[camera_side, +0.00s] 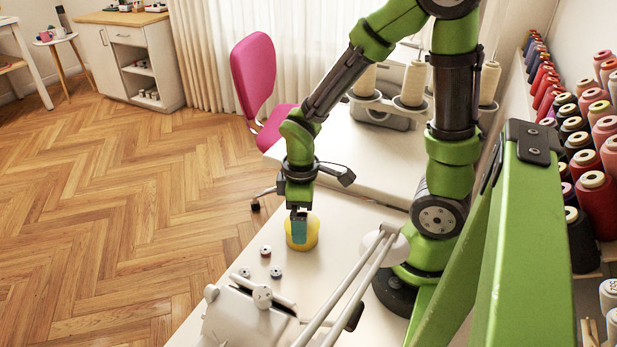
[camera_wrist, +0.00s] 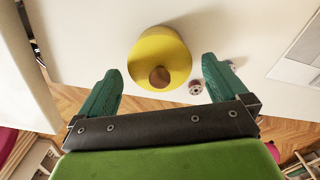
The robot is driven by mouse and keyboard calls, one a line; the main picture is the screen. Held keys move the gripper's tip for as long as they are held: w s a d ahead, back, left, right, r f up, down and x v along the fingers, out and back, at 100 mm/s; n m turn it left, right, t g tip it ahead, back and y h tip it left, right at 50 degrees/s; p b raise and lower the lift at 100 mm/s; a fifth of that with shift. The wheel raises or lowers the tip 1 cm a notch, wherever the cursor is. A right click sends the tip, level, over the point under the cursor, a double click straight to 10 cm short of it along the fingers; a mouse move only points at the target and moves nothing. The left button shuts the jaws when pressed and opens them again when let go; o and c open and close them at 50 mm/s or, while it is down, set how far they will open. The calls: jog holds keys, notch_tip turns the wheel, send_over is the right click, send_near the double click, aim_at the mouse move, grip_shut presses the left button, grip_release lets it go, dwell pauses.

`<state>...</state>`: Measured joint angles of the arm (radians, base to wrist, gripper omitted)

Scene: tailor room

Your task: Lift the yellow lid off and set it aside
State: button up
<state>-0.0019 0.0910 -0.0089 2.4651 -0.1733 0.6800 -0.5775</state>
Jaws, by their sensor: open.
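The yellow lid (camera_wrist: 172,48) is round with a brown knob (camera_wrist: 160,76) on top. In the side view the yellow lid (camera_side: 312,232) is on the white table, partly hidden behind my gripper; what lies under it is hard to make out. My gripper (camera_side: 299,228) points down at the lid. In the wrist view the two green fingers of my gripper (camera_wrist: 160,82) are spread wide, with the lid and knob between and beyond their tips. The fingers hold nothing.
Several small spools (camera_side: 265,251) lie on the white table (camera_side: 230,272) left of and in front of the lid. A white sewing machine (camera_side: 245,318) stands at the front. Thread cones (camera_side: 413,84) stand behind. Bare tabletop shows right of the lid.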

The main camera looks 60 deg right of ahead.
jog(key=shift+f, duration=0.15)
jog(key=c, duration=0.9)
notch_tip(320, 180, up, 9)
jog(key=shift+f, duration=0.15)
jog(key=shift+d+r, duration=0.25)
jog(key=shift+r, duration=0.05)
jog(key=w+d+f, duration=0.4)
jog(key=d+f, duration=0.1)
jog(key=d, duration=0.4)
jog(key=f, duration=0.7)
jog(key=shift+w+a+f, duration=0.1)
jog(key=shift+w+f, duration=0.15)
jog(key=shift+f, duration=0.1)
